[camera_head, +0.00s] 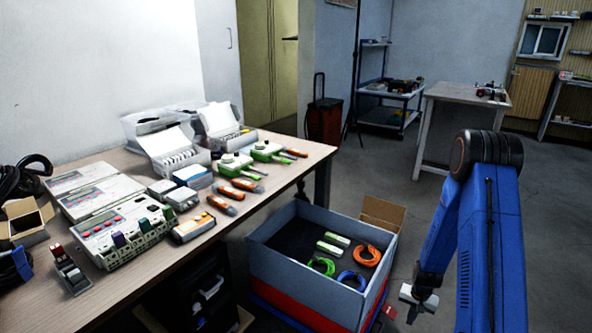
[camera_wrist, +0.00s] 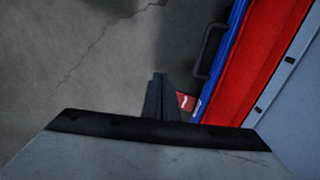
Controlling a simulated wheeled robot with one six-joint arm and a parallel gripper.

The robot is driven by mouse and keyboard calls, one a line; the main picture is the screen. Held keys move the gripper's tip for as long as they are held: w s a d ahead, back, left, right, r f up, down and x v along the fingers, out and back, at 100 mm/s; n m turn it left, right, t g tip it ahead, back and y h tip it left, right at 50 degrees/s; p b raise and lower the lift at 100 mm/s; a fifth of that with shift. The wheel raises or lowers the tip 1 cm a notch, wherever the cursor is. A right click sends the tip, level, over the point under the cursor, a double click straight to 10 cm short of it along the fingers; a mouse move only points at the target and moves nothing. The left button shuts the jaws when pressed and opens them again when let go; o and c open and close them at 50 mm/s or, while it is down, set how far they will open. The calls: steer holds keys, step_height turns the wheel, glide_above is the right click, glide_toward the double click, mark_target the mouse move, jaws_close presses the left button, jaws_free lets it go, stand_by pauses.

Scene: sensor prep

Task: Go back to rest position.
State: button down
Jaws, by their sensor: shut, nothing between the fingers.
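My blue arm reaches down at the right of the head view. Its end, my gripper (camera_wrist: 159,78), shows in the wrist view as dark fingers shut together with nothing between them. The fingers point over the bare grey floor. In the head view the wrist end hangs just right of the grey-blue crate (camera_head: 290,283) and apart from the table (camera_head: 120,165). The fingertips are hard to make out there.
The crate holds green, blue and orange rings and pale green-white blocks. It stands on a red and blue base (camera_wrist: 270,70). Sensors, probes and boxes crowd the table at left. A white table (camera_head: 465,95) and a blue cart (camera_head: 390,97) stand behind. Floor between is clear.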

steer(key=s+a+r+n+t, duration=0.1)
steer(key=s+a+r, duration=0.15)
steer(key=r, duration=0.85)
steer(key=s+a+r+n, duration=0.1)
steer(key=a+r, duration=0.2)
steer(key=r, duration=0.7)
steer(key=s+a+r+n+t, duration=0.1)
steer(key=s+a+r, duration=0.1)
steer(key=r, duration=0.9)
steer(key=s+a+r+n+t, duration=0.1)
steer(key=s+a+r, duration=0.2)
steer(key=s+r, duration=0.6)
steer(key=s+a+r+n+t, duration=0.1)
steer(key=s+a+r, duration=0.3)
steer(key=s+r, duration=0.5)
steer(key=s+n, duration=0.1)
steer(key=s, duration=0.6)
steer(key=shift+s+a+r+t, duration=0.25)
steer(key=shift+s+a+t, duration=0.05)
steer(key=shift+s, duration=0.1)
